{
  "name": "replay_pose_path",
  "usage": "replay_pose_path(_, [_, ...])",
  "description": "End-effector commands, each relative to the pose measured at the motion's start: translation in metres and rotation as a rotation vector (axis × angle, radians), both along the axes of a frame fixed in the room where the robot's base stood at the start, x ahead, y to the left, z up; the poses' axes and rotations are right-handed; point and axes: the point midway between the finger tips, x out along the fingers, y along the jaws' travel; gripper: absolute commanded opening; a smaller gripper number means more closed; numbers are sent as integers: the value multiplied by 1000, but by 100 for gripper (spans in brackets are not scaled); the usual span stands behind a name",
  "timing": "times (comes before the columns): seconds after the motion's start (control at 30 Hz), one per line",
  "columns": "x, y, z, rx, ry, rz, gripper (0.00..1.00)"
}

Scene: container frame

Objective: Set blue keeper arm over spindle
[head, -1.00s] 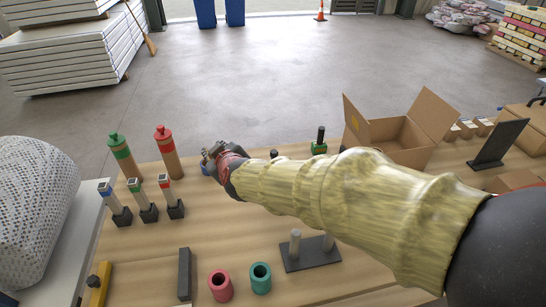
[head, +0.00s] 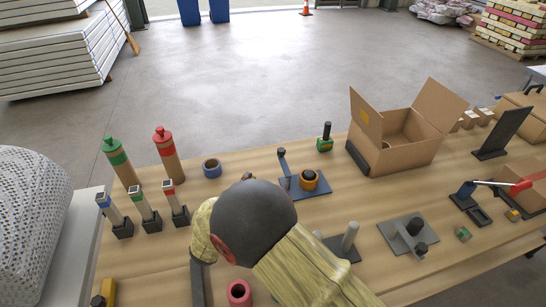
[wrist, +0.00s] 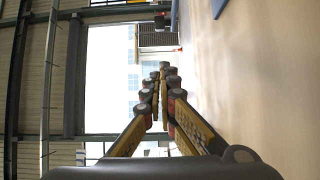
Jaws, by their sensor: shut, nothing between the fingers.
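A blue base plate (head: 318,190) lies on the table in the head view. An orange ring (head: 310,184) sits around a dark spindle (head: 310,175) on it. At the plate's left a slim dark blue-grey piece (head: 282,162), which looks like the keeper arm, stands roughly upright, apart from the spindle. A loose blue ring (head: 211,168) lies on the table left of the plate. My gripper (wrist: 160,78) is shut and empty in the wrist view, away from the plate.
Red-topped (head: 168,155) and green-topped (head: 119,160) cylinders stand at the left. An open cardboard box (head: 405,150) stands behind right. A grey plate with posts (head: 407,237) lies at right. My arm covers the table's front middle. A pink ring (head: 239,292) lies near the front.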

Motion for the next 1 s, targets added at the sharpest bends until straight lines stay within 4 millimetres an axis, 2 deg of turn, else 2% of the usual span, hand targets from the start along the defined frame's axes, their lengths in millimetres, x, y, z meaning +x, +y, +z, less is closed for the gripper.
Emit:
replay_pose_path(0.33, [0, 0, 0, -4, -2, -2, 0])
replay_pose_path(0.47, [6, -3, 0, -3, -2, -4, 0])
replay_pose_path(0.67, [33, -16, -2, -3, -3, -4, 0])
replay_pose_path(1.0, [94, -43, -2, -3, -3, -5, 0])
